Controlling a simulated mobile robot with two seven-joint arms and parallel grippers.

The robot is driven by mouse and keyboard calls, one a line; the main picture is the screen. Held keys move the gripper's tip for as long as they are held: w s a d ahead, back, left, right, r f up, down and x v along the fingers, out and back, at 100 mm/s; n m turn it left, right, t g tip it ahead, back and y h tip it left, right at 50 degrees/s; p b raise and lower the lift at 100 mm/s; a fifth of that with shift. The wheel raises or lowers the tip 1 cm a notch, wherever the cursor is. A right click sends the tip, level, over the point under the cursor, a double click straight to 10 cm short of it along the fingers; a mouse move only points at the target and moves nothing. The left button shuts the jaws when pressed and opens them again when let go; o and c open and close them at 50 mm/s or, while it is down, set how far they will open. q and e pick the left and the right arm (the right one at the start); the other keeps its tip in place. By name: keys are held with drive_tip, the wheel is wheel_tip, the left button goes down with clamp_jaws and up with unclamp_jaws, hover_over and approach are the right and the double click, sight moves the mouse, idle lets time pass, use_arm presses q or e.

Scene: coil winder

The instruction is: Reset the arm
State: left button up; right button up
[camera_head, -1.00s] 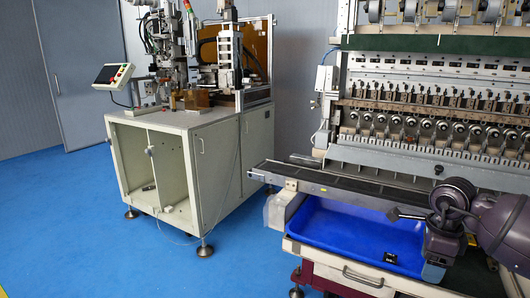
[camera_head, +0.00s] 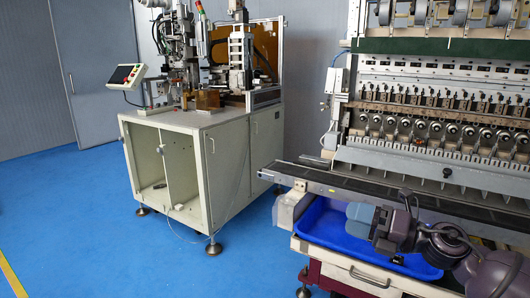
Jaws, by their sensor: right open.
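My right arm comes in from the lower right. Its gripper (camera_head: 358,216) is open, with pale blue fingers pointing left over the blue tray (camera_head: 322,228). No object shows between the fingers. The wrist hides part of the tray. A small dark item (camera_head: 398,260) shows at the tray's front wall, partly hidden by my wrist. My left gripper is not in view.
A conveyor belt (camera_head: 345,186) runs just behind the gripper, in front of the coil winder (camera_head: 430,130). A white cabinet machine (camera_head: 205,165) with a tilted screen (camera_head: 120,76) stands left. Blue floor (camera_head: 65,210) is clear at far left.

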drive_tip(key=s+d+f+m+t+h+p, duration=0.1)
drive_tip(key=s+d+f+m+t+h, duration=0.25)
drive_tip(key=m, duration=0.55)
drive_tip(key=s+d+f+m+t+h+p, duration=0.1)
drive_tip(key=s+f+m+t+h, duration=0.1)
drive_tip(key=f+m+h, duration=0.45)
drive_tip(key=s+d+f+m+t+h, duration=0.25)
drive_tip(key=f+m, duration=0.35)
drive_tip(key=m, duration=0.5)
use_arm(q)
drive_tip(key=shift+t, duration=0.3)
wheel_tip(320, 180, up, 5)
drive_tip(key=p, duration=0.2)
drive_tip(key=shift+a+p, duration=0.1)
drive_tip(key=shift+p, duration=0.25)
use_arm(e)
drive_tip(key=s+f+m+g+h, duration=0.1)
drive_tip(key=s+f+m+g, duration=0.1)
drive_tip(key=s+f, duration=0.3)
drive_tip(key=s+d+f+m+g+h, duration=0.1)
drive_tip(key=s+f+m, duration=0.3)
drive_tip(key=s, duration=0.7)
drive_tip(key=s+f+m+g+h, duration=0.1)
drive_tip(key=s+f+m+g, duration=0.2)
drive_tip(key=s, duration=0.6)
wheel_tip(320, 180, down, 3)
drive_tip(key=shift+d+r, duration=0.2)
drive_tip(key=shift+d, duration=0.05)
